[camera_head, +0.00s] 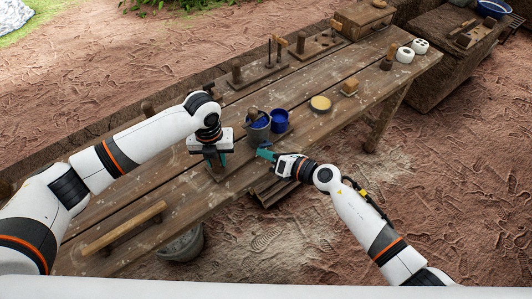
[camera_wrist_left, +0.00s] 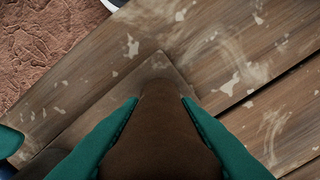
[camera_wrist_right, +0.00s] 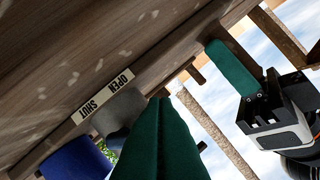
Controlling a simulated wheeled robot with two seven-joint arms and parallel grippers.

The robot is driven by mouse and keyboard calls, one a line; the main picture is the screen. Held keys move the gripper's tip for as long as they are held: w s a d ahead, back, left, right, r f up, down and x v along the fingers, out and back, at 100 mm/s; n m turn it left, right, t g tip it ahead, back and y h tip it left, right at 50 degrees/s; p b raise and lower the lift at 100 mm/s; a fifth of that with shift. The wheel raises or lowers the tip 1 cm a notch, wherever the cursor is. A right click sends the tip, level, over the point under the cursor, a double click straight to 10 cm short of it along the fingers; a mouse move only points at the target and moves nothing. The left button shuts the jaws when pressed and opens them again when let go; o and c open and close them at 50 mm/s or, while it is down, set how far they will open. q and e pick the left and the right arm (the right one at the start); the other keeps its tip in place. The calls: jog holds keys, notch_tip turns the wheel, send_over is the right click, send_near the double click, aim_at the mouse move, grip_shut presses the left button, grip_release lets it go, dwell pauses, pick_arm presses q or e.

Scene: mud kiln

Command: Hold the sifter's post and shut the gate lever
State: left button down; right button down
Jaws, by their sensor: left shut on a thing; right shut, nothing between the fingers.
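The sifter's brown wooden post (camera_wrist_left: 157,125) stands between the green fingers of my left gripper (camera_wrist_left: 155,103), which is shut on it. In the head view my left gripper (camera_head: 216,160) is at the near edge of the bench. My right gripper (camera_head: 262,149) is shut and empty, just right of it and below a grey cup-like part (camera_head: 257,130). In the right wrist view the shut fingers (camera_wrist_right: 160,105) cover part of that grey part (camera_wrist_right: 120,112), beside a label reading OPEN and SHUT (camera_wrist_right: 107,97). I cannot clearly pick out the gate lever.
A blue cup (camera_head: 280,121) stands right of the grey part. A yellow-topped dish (camera_head: 320,104) and a wooden block (camera_head: 350,88) lie farther right on the bench (camera_head: 232,194). Wooden stands (camera_head: 260,73) line the back. A bucket (camera_head: 182,245) sits under the bench.

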jog(key=shift+r, duration=0.1)
jog(key=m, duration=0.1)
jog(key=m+y, duration=0.1)
jog(key=r+m, duration=0.1)
jog(key=shift+w+d+r+m+y, duration=0.1)
jog(key=shift+w+d+m+y, duration=0.2)
jog(key=shift+w+y, duration=0.1)
jog(key=m, duration=0.1)
jog(key=m+y, duration=0.1)
jog(key=m, duration=0.1)
jog(key=shift+w+d+r+m, duration=0.25)
jog(key=shift+d+r+m, duration=0.05)
jog(key=shift+d+r, duration=0.05)
jog(key=v, duration=1)
